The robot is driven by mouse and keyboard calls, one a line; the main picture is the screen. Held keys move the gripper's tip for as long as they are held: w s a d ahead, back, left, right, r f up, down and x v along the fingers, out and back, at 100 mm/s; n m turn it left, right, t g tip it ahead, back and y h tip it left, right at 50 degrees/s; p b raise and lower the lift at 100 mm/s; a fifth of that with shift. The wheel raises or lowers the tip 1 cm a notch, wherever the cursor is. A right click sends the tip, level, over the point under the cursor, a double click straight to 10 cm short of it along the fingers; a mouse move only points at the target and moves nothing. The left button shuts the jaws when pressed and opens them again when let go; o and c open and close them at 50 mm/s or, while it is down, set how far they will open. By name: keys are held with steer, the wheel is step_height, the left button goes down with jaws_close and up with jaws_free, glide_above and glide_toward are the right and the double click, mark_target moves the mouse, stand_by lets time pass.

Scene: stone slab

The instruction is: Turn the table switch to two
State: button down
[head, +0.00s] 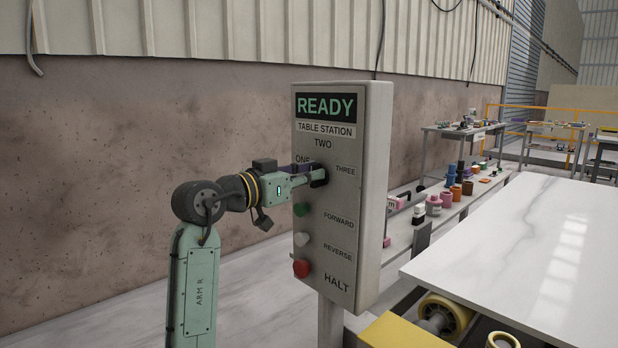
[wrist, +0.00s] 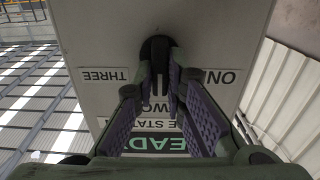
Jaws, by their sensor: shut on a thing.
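The table station panel (head: 374,130) is a grey upright box with a READY display. It has the labels ONE, TWO and THREE around the table switch (wrist: 154,47), a dark round knob. My gripper (head: 317,175) reaches in from the left and is shut on the switch. In the wrist view, which shows the panel upside down, the purple-padded fingers (wrist: 158,75) lie on both sides of the knob's grip. The fingers cover much of the switch, so I cannot tell which label it points to.
Below the switch are a green button (head: 301,209), a white button (head: 301,239) and a red button (head: 301,268). A marble slab (head: 500,255) lies at the right. A low shelf (head: 455,208) with several small items stands behind the panel.

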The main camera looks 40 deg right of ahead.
stand_by(0.4)
steer(key=c, duration=1.6)
jaws_free()
steer(key=shift+c, duration=0.2)
steer(key=s+a, duration=0.1)
steer(key=a, duration=1.1)
